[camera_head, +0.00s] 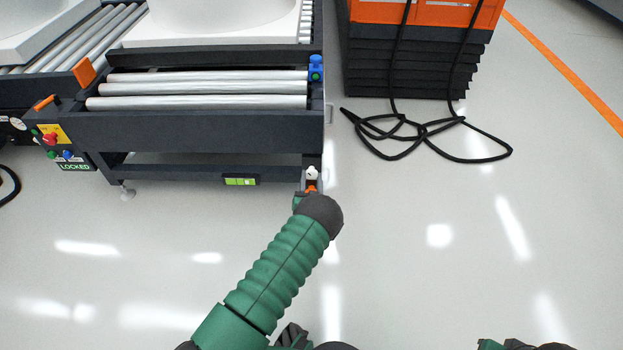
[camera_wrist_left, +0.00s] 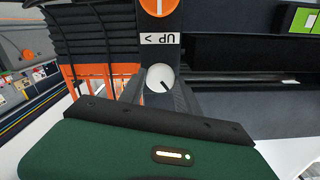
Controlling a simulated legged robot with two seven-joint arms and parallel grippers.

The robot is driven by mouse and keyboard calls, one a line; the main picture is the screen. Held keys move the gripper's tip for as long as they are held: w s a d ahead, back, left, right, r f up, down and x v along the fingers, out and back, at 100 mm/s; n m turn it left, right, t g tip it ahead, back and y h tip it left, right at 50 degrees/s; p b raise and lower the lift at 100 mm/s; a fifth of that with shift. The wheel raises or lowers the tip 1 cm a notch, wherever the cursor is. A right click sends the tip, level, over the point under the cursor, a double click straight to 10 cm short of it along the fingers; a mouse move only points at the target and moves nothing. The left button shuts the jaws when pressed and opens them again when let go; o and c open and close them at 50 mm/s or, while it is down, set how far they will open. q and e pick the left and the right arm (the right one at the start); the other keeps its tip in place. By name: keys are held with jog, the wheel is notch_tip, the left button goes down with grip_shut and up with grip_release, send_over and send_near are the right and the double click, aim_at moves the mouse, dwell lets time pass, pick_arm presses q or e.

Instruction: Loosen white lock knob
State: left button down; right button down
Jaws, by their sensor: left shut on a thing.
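The white lock knob (camera_head: 312,172) sits at the front right leg of the roller conveyor frame. An orange disc (camera_wrist_left: 158,5) and a label reading "UP" upside down sit next to the knob. My right gripper is not in view.
The roller conveyor (camera_head: 200,130) carries a large white piece. A control box with a "LOCKED" label (camera_head: 74,167) is at left. Floor at right is clear.

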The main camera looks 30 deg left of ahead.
pick_arm(q)
jog(key=c, duration=0.9)
grip_release()
jog(key=shift+o, duration=0.2)
jog(key=p+v, duration=0.9)
jog(key=v, duration=0.8)
jog(key=shift+f, duration=0.15)
jog(key=shift+a, duration=0.15)
